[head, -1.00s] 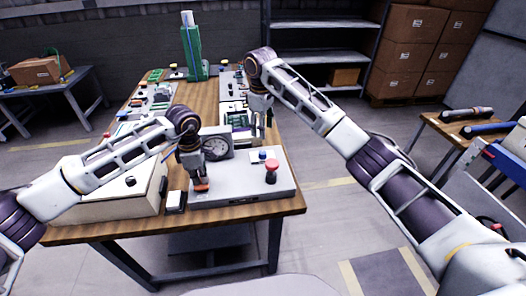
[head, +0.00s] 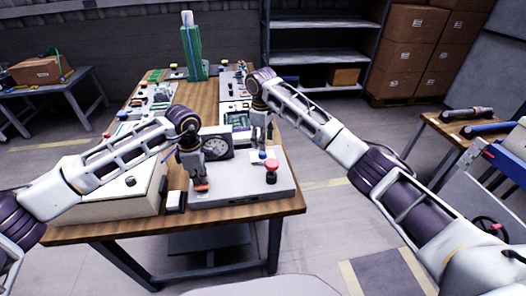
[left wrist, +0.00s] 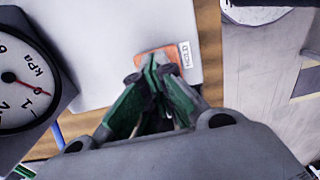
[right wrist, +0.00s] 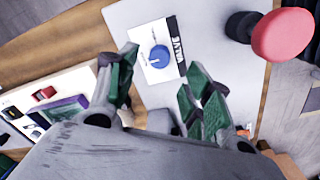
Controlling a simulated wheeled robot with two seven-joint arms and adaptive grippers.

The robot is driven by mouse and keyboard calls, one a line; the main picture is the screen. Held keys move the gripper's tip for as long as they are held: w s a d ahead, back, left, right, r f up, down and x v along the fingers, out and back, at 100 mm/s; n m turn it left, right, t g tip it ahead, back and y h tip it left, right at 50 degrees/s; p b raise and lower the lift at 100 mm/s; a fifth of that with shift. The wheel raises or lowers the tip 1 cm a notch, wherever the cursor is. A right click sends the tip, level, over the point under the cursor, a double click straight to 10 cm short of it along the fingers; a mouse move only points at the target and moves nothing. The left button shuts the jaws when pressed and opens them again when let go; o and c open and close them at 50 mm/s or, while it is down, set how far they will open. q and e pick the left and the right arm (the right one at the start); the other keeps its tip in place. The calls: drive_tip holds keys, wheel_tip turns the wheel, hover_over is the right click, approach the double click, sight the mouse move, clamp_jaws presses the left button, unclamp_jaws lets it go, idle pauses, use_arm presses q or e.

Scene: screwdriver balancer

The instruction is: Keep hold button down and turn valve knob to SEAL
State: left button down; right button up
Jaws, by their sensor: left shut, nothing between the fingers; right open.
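The orange hold button (left wrist: 150,55) sits on a light grey panel (head: 235,190) with a HOLD label beside it. My left gripper (head: 202,186) is shut with nothing between its fingers. Its tips are down at the button and hide part of it, and I cannot tell how far the button is pressed. The blue valve knob (right wrist: 159,57) is on a white VALVE label plate; it also shows in the head view (head: 262,155). My right gripper (right wrist: 168,75) is open and empty above the knob, fingers apart from it. No SEAL mark is readable.
A red mushroom button (head: 271,168) stands close to the right of the knob. A round kPa gauge (head: 217,147) rises behind the left gripper. A beige box (head: 115,195) is at left. A green tower (head: 194,55) and several circuit boards are farther back.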

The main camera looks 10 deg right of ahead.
sight(263, 153)
use_arm(q)
drive_tip(key=shift+f, duration=0.1)
use_arm(e)
drive_tip(key=shift+w+d+f, duration=0.1)
drive_tip(key=shift+w+f, duration=0.05)
drive_tip(key=shift+f, duration=2.95)
